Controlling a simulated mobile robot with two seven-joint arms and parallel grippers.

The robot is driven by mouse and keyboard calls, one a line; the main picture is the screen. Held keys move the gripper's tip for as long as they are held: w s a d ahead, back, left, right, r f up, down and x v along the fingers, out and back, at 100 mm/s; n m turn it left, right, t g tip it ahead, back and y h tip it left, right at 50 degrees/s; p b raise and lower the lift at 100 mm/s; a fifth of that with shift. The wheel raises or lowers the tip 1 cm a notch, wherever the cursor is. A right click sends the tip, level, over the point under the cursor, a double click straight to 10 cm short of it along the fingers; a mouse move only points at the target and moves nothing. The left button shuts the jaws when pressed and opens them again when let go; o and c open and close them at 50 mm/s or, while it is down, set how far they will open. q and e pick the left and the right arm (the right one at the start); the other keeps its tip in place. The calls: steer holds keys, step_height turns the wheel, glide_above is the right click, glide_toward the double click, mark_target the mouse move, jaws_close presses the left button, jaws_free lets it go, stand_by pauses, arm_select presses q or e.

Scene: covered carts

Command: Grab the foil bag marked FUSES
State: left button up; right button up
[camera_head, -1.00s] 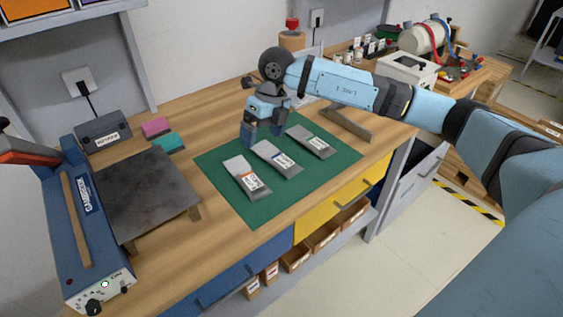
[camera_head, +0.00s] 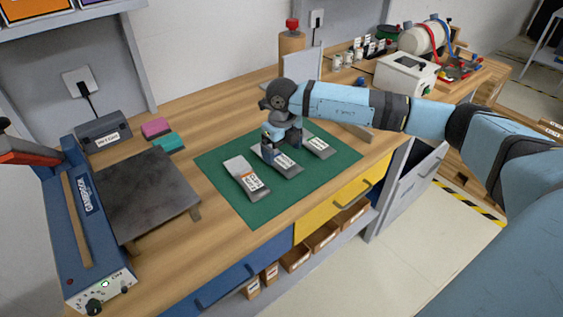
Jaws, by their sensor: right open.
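Three silver foil bags lie in a row on a green mat (camera_head: 257,209). The left bag (camera_head: 245,178) has an orange-marked label, the middle bag (camera_head: 283,163) a blue-marked one and the right bag (camera_head: 318,146) a greenish one. The label words are too small to read, so I cannot tell which says FUSES. My right gripper (camera_head: 282,148) is open and low over the far part of the middle bag, with its fingers around that bag's sides. I cannot tell whether it touches the bag. The gripper hides part of the middle bag. My left gripper is out of view.
A blue sealer machine (camera_head: 88,235) and a dark plate-topped stand (camera_head: 147,195) are on the left of the bench. Pink (camera_head: 156,127) and teal (camera_head: 168,144) blocks lie behind. The mat's front is clear.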

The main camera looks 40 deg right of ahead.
mark_target(282, 159)
step_height(282, 159, down, 4)
steer(key=shift+a+r, duration=0.1)
steer(key=shift+r, duration=0.1)
steer(key=c, duration=1)
steer(key=shift+r, duration=0.1)
